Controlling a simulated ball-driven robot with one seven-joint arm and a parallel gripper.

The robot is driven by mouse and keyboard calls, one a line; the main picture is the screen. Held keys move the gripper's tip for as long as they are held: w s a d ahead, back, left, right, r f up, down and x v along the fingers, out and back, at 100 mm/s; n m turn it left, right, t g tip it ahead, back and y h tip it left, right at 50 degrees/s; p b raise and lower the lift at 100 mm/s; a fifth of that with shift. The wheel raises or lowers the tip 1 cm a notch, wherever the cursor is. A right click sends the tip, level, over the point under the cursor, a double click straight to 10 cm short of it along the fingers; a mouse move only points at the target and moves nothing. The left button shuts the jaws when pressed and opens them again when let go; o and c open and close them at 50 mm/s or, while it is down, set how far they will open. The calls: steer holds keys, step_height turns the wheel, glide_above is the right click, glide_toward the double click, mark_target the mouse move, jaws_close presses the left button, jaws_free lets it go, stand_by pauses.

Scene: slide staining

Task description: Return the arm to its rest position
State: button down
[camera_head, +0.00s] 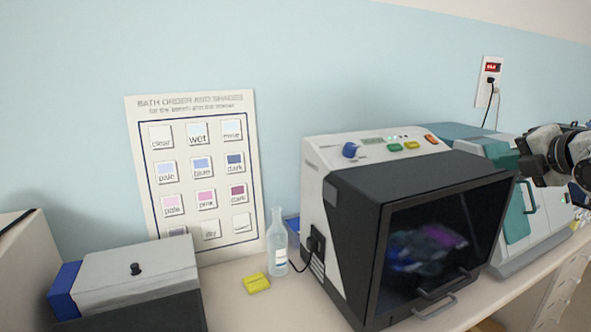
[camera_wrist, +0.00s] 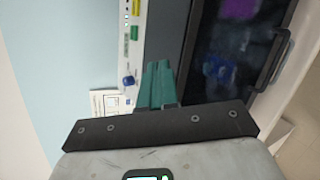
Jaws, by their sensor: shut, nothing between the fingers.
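My gripper (camera_wrist: 157,72) shows in the wrist view as two teal fingers closed together beyond a dark crossbar, with nothing between them. It points toward the staining machine (camera_wrist: 133,55), which appears turned on its side there; I cannot tell the exact gap. In the head view part of my arm (camera_head: 562,152) is at the right edge, raised in front of the grey and teal machine (camera_head: 516,211). The rest of the arm is cut off by the picture edge.
The black-hooded staining machine (camera_head: 352,228) stands mid-bench with its dark window down. A clear bottle (camera_head: 277,250), a yellow block (camera_head: 256,284) and a grey box (camera_head: 137,272) stand to its left. A cable runs to the wall socket (camera_head: 491,80).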

steer(key=s+a+f+m+g+y+b, duration=0.15)
steer(key=a+f+m, duration=0.55)
steer(key=a+f, duration=0.7)
steer(key=s+a+f+m+g, duration=0.15)
steer(key=s+f+m, duration=0.25)
steer(key=f, duration=0.5)
steer(key=s+a+f+m+g, duration=0.1)
steer(key=s+a+f+m, duration=0.25)
steer(key=f, duration=0.55)
steer(key=s+a+f+m+g+b, duration=0.1)
steer(key=s+f+m+g, duration=0.15)
steer(key=s+f, duration=0.55)
steer(key=s+a+f+m+g, duration=0.2)
steer(key=s+f+m, duration=0.1)
steer(key=s+f, duration=0.55)
steer(key=s+d+f+m+g+h, duration=0.1)
steer(key=s+d+f+m+g, duration=0.1)
steer(key=s, duration=0.7)
steer(key=s+d+f+m+g+h, duration=0.1)
steer(key=s+d+f+m+g, duration=0.1)
steer(key=s, duration=0.7)
steer(key=shift+s+m+h+b, duration=0.3)
steer(key=shift+h+b, duration=0.05)
